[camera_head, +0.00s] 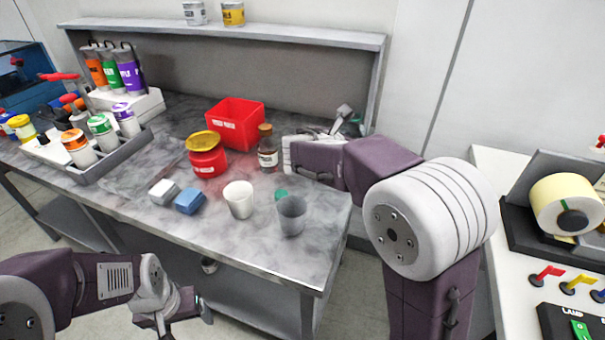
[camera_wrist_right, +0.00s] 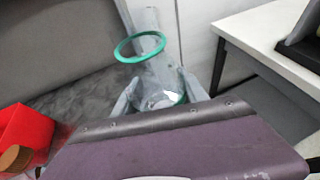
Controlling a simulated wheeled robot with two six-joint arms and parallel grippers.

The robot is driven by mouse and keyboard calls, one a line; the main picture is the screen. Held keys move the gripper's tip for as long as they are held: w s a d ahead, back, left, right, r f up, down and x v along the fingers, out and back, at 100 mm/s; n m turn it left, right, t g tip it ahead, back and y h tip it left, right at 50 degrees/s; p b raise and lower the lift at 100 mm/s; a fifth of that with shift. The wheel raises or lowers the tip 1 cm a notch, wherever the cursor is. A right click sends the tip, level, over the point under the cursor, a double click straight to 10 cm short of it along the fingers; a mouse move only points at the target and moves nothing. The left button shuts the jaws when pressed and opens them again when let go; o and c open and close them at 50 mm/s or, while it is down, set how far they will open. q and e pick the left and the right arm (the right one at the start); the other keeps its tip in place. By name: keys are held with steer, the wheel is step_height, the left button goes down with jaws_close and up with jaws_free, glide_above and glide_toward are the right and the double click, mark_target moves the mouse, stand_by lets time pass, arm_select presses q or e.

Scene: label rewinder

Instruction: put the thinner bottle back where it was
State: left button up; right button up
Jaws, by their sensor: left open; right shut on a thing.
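A brown bottle (camera_head: 267,158) with a pale label stands on the bench, left of my right arm. A small green disc (camera_head: 281,194) lies behind the grey cup. My left gripper (camera_head: 182,308) is open and empty in front of the bench.
On the bench (camera_head: 250,248) stand a red bin (camera_head: 236,122), a red jar (camera_head: 207,160), a white cup (camera_head: 239,200), a grey cup (camera_head: 291,216) and two small blocks (camera_head: 189,201). A rack of paint bottles (camera_head: 88,172) is at left. A shelf (camera_head: 230,36) runs above the back.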

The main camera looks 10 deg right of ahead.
steer(key=shift+s, duration=0.15)
steer(key=shift+a+f, duration=0.15)
steer(key=shift+a, duration=0.05)
steer(key=w+a+f, duration=0.2)
steer(key=w, duration=0.1)
steer(key=w+a+f, duration=0.2)
steer(key=w+a, duration=0.1)
steer(key=w+a+f, duration=0.2)
steer(key=shift+w+a+f, duration=0.2)
steer(key=shift+w+f, duration=0.15)
steer(key=shift+w, duration=0.05)
steer(key=shift+f+b, duration=0.7)
steer(key=shift+f, duration=1.3)
steer(key=shift+s, duration=0.1)
steer(key=shift+f, duration=0.1)
steer(key=o, duration=1.5)
